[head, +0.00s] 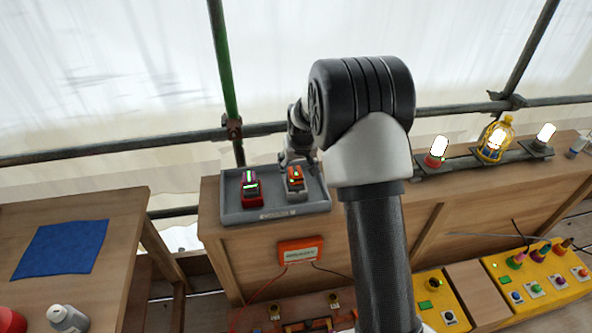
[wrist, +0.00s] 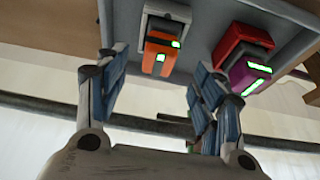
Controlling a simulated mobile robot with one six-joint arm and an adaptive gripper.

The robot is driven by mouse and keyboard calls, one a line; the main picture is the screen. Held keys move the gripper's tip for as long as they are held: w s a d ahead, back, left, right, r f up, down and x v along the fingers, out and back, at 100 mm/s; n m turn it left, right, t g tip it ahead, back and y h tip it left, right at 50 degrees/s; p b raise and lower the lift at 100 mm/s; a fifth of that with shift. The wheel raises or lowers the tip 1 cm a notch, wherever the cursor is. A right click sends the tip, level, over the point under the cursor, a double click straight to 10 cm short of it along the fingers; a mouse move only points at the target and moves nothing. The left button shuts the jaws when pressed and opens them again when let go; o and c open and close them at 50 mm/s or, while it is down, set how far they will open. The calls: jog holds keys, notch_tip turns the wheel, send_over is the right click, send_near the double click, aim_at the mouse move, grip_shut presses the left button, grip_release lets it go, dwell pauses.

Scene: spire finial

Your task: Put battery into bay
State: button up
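An orange battery (head: 295,174) with a green-lit mark sits in a grey block on the grey tray (head: 262,214). A purple battery (head: 249,180) with green lights sits in a red block to its left. My gripper (head: 296,157) is just behind and above the orange battery, partly hidden by my arm. In the wrist view my gripper (wrist: 160,70) is open, its blue-padded fingers apart. The orange battery (wrist: 160,60) shows between and beyond them, with no grip visible. The purple battery (wrist: 247,75) is at the right. I cannot tell which holder is the bay.
The tray stands on a wooden bench (head: 222,240) with an orange box (head: 300,252) on its front. Lamps, including a yellow caged one (head: 495,138), stand at right. Yellow control panels (head: 540,280) are below. A table with a blue cloth (head: 60,249) is at left. Scaffold poles run behind.

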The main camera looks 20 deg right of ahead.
jog(key=s+a+r+n, duration=0.1)
jog(key=s+a+r, duration=0.3)
jog(key=s+r, duration=0.55)
jog(key=s+a+r, duration=0.4)
jog(key=s+r, duration=0.5)
jog(key=r, duration=0.1)
jog(key=s+a, duration=0.2)
jog(key=s, duration=0.8)
jog(key=s+a+r+n, duration=0.1)
jog(key=s+a, duration=0.1)
jog(key=s, duration=0.9)
jog(key=shift+a+y, duration=0.35)
jog(key=shift+y, duration=0.05)
jog(key=shift+w, duration=0.1)
